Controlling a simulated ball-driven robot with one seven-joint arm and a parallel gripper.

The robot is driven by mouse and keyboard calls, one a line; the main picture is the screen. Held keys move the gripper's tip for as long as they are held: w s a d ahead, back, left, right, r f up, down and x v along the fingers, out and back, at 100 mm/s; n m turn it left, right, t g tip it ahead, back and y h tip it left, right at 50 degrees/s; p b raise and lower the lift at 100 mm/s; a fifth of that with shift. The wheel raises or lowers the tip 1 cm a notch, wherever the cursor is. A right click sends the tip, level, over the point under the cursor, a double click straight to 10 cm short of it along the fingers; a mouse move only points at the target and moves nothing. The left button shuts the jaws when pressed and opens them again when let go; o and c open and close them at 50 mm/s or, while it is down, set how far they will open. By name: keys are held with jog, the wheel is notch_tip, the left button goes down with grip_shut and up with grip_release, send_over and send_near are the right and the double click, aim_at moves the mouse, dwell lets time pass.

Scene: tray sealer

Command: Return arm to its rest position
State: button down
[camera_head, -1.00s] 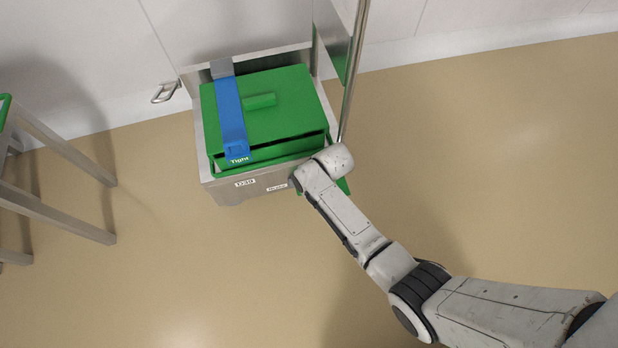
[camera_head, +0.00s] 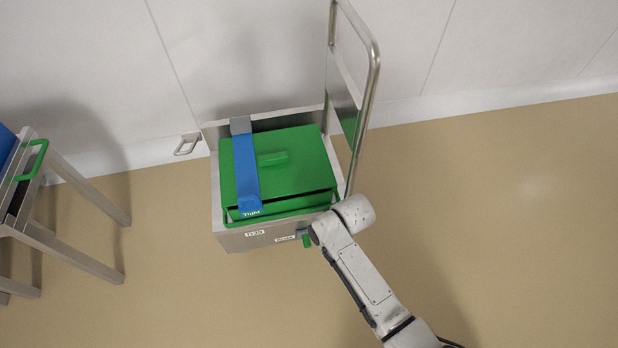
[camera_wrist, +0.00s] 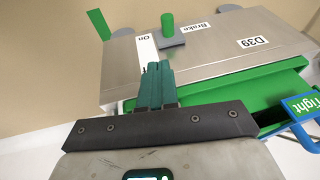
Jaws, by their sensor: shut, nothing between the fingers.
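My arm reaches in from the lower right of the head view, its end by the right front corner of a steel cart (camera_head: 290,238). My gripper is hidden there. In the wrist view my gripper (camera_wrist: 155,72) has its teal fingers together, with nothing between them. The fingertips show in front of the cart's steel face (camera_wrist: 210,60), near a white "On" label (camera_wrist: 148,50). I cannot tell whether they touch it. The cart holds a green lidded box (camera_head: 300,165) with a blue strap (camera_head: 246,172) over it, marked "Tight".
A green brake lever (camera_wrist: 167,24) stands on the cart's face by a "Brake" label. A tall steel handle frame (camera_head: 365,90) rises at the cart's right. A steel table (camera_head: 75,245) stands at left. A wall with a handle (camera_head: 187,144) is behind. Floor at right is clear.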

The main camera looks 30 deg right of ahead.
jog(key=s+d+r+n+g, duration=0.1)
jog(key=s+d+r, duration=0.1)
jog(key=s+r, duration=0.45)
jog(key=s+d+r+n+g+h, duration=0.1)
jog(key=s+r, duration=0.2)
jog(key=s, duration=0.7)
jog(key=s+d+r+g, duration=0.1)
jog(key=s+d+r, duration=0.1)
jog(key=s+r, duration=0.45)
notch_tip(320, 180, up, 25)
jog(key=p, duration=2.7)
jog(key=shift+s, duration=0.45)
